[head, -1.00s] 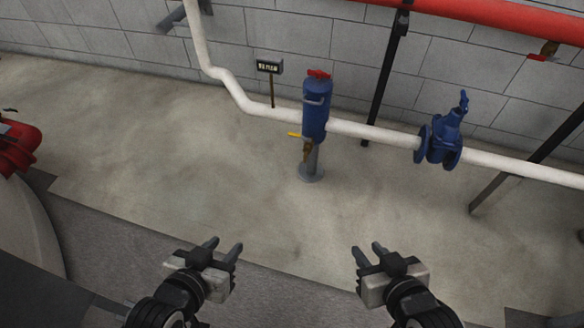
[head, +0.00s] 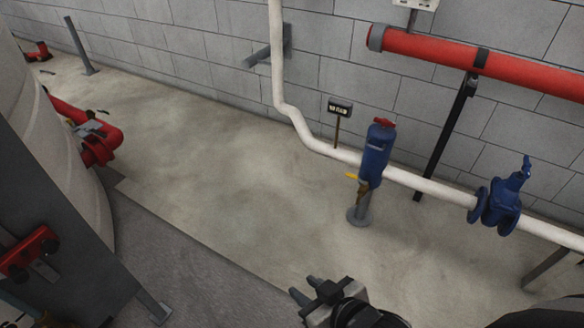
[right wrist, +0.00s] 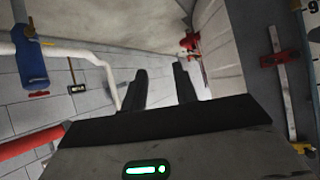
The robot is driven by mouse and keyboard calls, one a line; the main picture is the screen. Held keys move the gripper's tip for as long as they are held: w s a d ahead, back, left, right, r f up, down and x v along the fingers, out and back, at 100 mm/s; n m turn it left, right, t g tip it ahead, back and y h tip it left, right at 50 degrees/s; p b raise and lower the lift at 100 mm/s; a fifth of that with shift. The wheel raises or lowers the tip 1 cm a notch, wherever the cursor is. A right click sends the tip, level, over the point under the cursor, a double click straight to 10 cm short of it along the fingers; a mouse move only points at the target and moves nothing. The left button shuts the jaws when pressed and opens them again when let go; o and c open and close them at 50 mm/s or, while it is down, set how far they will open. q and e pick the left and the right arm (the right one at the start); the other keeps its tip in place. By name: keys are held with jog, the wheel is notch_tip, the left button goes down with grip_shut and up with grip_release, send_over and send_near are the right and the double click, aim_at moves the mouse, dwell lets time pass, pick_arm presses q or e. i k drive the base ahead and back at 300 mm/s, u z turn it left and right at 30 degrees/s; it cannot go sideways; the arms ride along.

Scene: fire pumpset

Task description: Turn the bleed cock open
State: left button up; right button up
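A blue upright cylinder (head: 374,160) on a grey stand joins the white pipe by the wall. It has a red handle (head: 385,122) on top and a small yellow lever (head: 351,176) low on its left side. Which of these is the bleed cock is not marked legibly. In the right wrist view the cylinder (right wrist: 30,60) shows at the upper left, with the red handle (right wrist: 39,94) and yellow lever (right wrist: 48,44). My right gripper (head: 305,288) is open and empty, well in front of the cylinder. My left gripper is out of view.
A blue flanged valve (head: 500,200) sits on the white pipe (head: 430,186) to the right. A small sign (head: 340,108) stands behind the cylinder. A red pipe (head: 500,68) runs along the wall. A dark panel (head: 55,200) stands at left. The floor between is clear.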

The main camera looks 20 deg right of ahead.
aim_at(354, 177)
jog(key=u, duration=0.15)
jog(key=i, duration=1.7)
jog(key=z, duration=1.45)
